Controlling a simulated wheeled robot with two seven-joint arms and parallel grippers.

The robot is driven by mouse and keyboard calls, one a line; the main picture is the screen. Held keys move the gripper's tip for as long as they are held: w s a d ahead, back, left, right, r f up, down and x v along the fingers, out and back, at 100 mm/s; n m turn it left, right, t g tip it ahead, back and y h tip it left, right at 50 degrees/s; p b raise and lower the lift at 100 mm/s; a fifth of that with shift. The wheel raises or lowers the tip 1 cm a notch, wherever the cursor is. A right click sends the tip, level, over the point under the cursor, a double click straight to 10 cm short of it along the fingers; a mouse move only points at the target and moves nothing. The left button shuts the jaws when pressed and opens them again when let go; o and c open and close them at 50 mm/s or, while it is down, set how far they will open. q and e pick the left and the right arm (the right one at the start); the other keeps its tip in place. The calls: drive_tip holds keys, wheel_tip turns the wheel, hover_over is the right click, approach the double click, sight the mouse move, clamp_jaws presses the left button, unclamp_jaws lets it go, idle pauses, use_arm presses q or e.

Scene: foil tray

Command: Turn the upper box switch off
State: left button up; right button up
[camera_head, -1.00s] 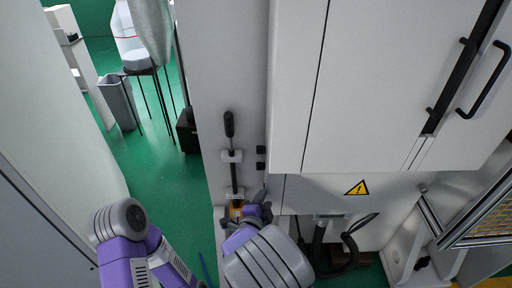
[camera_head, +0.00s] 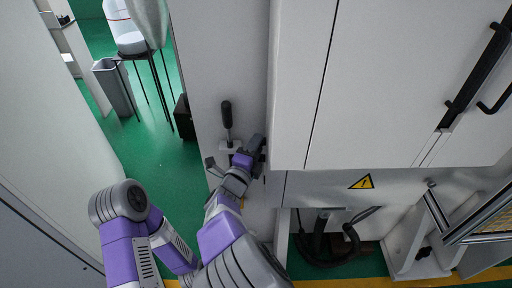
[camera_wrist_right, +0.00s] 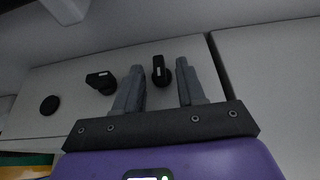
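In the right wrist view, a black rotary switch (camera_wrist_right: 161,72) shows between the spread fingertips, on a pale panel. It appears to be the upper one, as the floor shows at the lower left. A second black switch (camera_wrist_right: 100,82) sits to its left, turned a different way. My right gripper (camera_wrist_right: 159,82) is open, its fingers either side of the first switch; contact cannot be told. In the head view my right gripper (camera_head: 256,147) is at the panel beside the cabinet and hides the switches. My left arm shows at the lower left, but its gripper is out of view.
A black lever handle (camera_head: 227,114) stands on the panel just left of the right gripper. The large white cabinet (camera_head: 375,90) juts out to the right. A round black part (camera_wrist_right: 49,104) is beyond the second switch.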

drive_tip(key=shift+w, duration=0.15)
clamp_jaws()
drive_tip(key=shift+w+r+n+g+y+p, duration=0.2)
drive_tip(key=shift+g+p, duration=0.85)
drive_tip(key=shift+p, duration=2.1)
drive_tip(key=shift+s+r+n+g+y+p, duration=0.1)
drive_tip(key=shift+r+n+g+y+p, duration=0.6)
drive_tip(key=shift+p, duration=2.5)
drive_tip(key=shift+w+f+n+g+p, duration=0.2)
drive_tip(key=shift+g+p, duration=1.15)
drive_tip(key=shift+p, duration=1.8)
